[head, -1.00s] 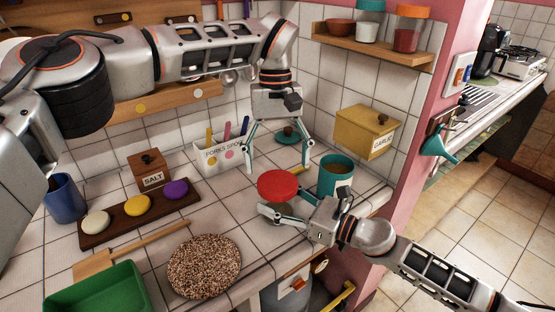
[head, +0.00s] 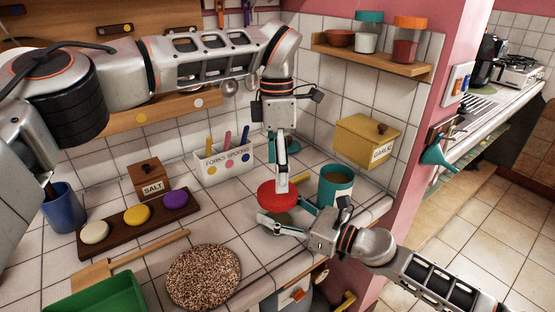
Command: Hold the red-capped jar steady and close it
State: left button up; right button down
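The red-capped jar stands on the tiled counter near its front edge, its red cap (head: 276,195) on top. Little of its greyish body (head: 281,215) shows below the cap. My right gripper (head: 288,217) comes in from the lower right, with one finger on the near side of the jar and one on the far side, shut on its body. My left gripper (head: 282,188) points straight down from above, its fingertips at the cap. Its fingers are seen edge-on, one hiding the other, so its opening and any contact with the cap cannot be made out.
A teal pot (head: 335,185) stands close right of the jar. A yellow garlic box (head: 367,140) is on the wall behind. A forks-and-spoons holder (head: 225,162) stands back left. A speckled round mat (head: 204,277) lies front left. Bare tiles lie left of the jar.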

aim_at(277, 210)
pick_arm(q)
jog(key=n, duration=0.7)
jog(key=shift+r, duration=0.25)
jog(key=n, duration=0.6)
jog(key=shift+r+n+t, duration=0.2)
jog(key=shift+n+t, duration=0.1)
jog(key=n, duration=0.6)
jog(key=shift+r+n, duration=0.3)
jog(key=shift+n, duration=0.1)
jog(key=n, duration=0.3)
jog(key=shift+r, duration=0.15)
jog(key=n, duration=0.4)
jog(key=shift+r+n+t, duration=0.2)
jog(key=shift+n+t, duration=0.1)
jog(key=shift+f, duration=4.05)
jog(key=shift+c, duration=0.3)
